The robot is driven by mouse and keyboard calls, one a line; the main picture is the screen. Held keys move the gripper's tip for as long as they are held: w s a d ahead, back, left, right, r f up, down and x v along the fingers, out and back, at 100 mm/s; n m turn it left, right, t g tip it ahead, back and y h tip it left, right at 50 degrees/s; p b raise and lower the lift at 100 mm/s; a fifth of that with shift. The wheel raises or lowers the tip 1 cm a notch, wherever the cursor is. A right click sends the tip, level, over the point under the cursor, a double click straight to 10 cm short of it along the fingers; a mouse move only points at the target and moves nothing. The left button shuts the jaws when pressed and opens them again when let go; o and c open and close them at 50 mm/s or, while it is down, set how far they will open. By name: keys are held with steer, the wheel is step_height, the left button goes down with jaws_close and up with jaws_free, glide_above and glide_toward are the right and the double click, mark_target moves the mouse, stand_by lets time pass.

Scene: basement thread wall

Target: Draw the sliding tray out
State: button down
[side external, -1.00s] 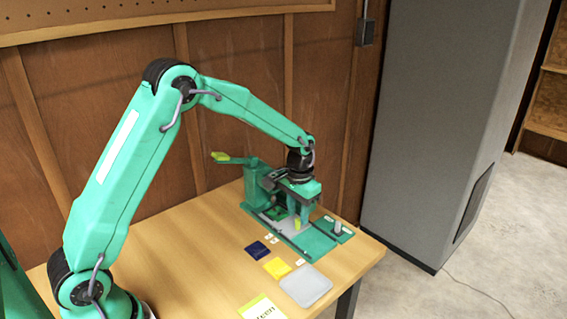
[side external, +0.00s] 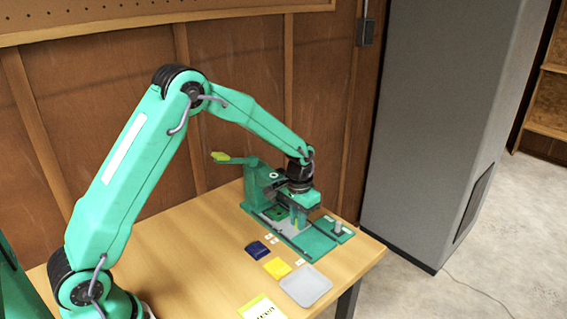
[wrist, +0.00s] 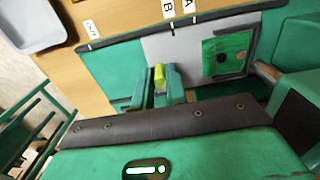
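The green slide fixture (side external: 318,242) stands at the table's far right corner. It carries a grey plate and a green tray (wrist: 230,52) with a dark frame, a red spot and a black spot. A yellow-green knob (wrist: 159,76) stands upright on the grey plate (wrist: 185,45). My gripper (wrist: 160,84) has its two green fingers pointing down, one on each side of the knob. The fingers are apart, and a narrow gap shows beside the knob. The knob's lower part is hidden. My gripper also shows over the fixture in the side view (side external: 296,222).
A green post (side external: 255,178) with a yellow-ended lever (side external: 222,157) stands behind the fixture. A dark blue piece (side external: 257,249), a yellow piece (side external: 278,268) and a grey dish (side external: 306,286) lie in front. Letter tags line the fixture's edge. A grey cabinet (side external: 430,130) stands to the right.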

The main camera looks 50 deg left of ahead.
steer(key=shift+d, duration=0.1)
steer(key=shift+d+r, duration=0.1)
steer(key=shift+d, duration=5.05)
steer(key=c, duration=1.4)
jaws_free()
steer(key=shift+r, duration=2.95)
